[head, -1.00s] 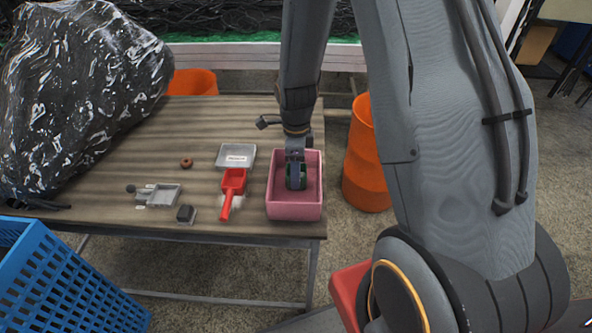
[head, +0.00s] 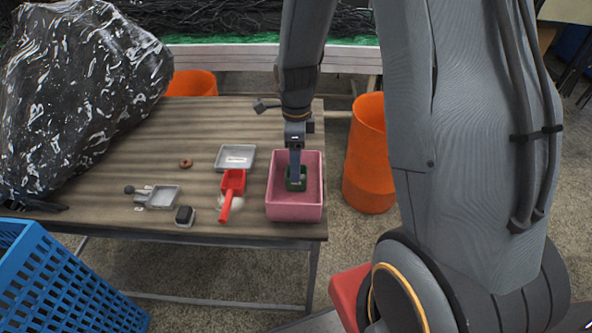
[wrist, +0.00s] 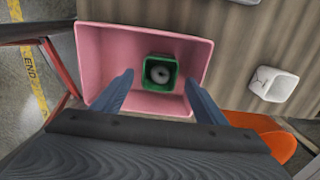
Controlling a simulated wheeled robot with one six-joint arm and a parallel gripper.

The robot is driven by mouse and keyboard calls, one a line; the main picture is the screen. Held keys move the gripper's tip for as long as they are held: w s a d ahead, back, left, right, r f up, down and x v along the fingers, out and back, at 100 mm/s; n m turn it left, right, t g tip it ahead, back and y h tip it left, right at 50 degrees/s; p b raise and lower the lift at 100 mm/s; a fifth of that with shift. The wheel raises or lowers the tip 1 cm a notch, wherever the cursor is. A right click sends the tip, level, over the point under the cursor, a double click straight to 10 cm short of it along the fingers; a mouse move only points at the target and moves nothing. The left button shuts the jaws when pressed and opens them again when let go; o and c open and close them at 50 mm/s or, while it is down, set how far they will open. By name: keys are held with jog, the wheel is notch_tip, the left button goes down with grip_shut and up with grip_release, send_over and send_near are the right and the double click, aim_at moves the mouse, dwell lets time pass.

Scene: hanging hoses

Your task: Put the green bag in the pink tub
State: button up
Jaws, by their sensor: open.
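The green bag (head: 296,184) is a small dark-green, square-sided thing sitting inside the pink tub (head: 295,212), near its middle. In the wrist view the green bag (wrist: 147,74) looks upright, with a greyish round inside, and rests on the floor of the pink tub (wrist: 102,42). My gripper (head: 296,165) is directly over the bag. The head view partly hides the bag behind my fingers.
Left of the tub are a red scoop (head: 232,185), a grey tray (head: 235,150), a small grey pan (head: 163,197), a dark block (head: 185,214) and a brown ring (head: 186,163). Orange bins (head: 368,150) stand beyond the table (head: 120,215). A blue crate (head: 55,280) is front left.

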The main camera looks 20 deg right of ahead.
notch_tip(320, 180, up, 7)
jog(key=s+a+r+n, duration=0.1)
jog(key=s+n, duration=1.3)
jog(key=n, duration=0.8)
jog(key=shift+r+t+b, duration=0.3)
jog(key=shift+b, duration=0.15)
jog(key=shift+a, duration=0.1)
